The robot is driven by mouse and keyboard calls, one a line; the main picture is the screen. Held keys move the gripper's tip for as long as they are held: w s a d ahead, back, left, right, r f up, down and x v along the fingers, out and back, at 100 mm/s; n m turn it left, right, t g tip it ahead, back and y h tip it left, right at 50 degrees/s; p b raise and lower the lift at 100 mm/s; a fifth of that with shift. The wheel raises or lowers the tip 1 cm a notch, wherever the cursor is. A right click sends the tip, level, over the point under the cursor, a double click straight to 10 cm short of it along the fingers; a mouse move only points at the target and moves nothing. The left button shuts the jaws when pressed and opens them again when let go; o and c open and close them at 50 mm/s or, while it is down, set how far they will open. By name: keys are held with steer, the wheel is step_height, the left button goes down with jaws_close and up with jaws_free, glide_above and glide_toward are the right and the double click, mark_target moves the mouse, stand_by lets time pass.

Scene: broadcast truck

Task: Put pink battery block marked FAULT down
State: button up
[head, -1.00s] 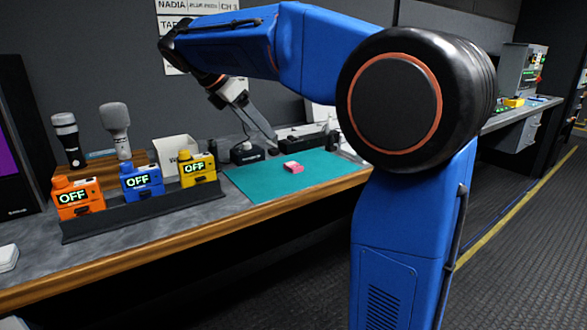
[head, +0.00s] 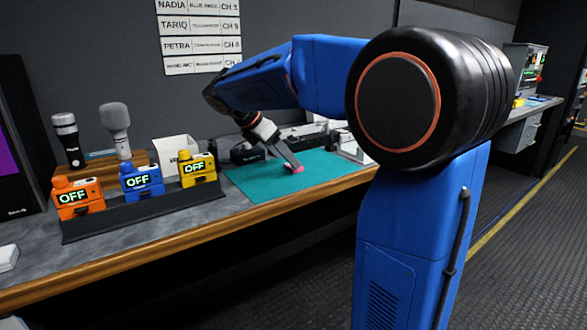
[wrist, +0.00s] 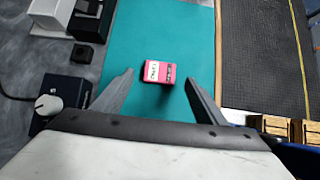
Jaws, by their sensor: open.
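The pink battery block (wrist: 159,73) lies on the teal mat (wrist: 125,45), with a pale label on its top; the lettering is too small to read for sure. In the head view the block (head: 297,169) is partly hidden by a finger. My gripper (wrist: 160,80) is open, its two fingers spread wide to the left and right of the block in the wrist view. The fingers hold nothing. In the head view my gripper (head: 294,167) points down at the mat close to the block.
Orange (head: 77,197), blue (head: 141,182) and yellow (head: 197,169) packs reading OFF stand in a black rack on the left. A black device with a pale knob (wrist: 48,104) sits beside the mat. The mat around the block is clear.

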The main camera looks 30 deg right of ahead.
mark_target(288, 171)
steer(key=shift+x, duration=1.4)
steer(key=shift+c, duration=0.3)
steer(key=c, duration=1.2)
steer(key=shift+r, duration=5.05)
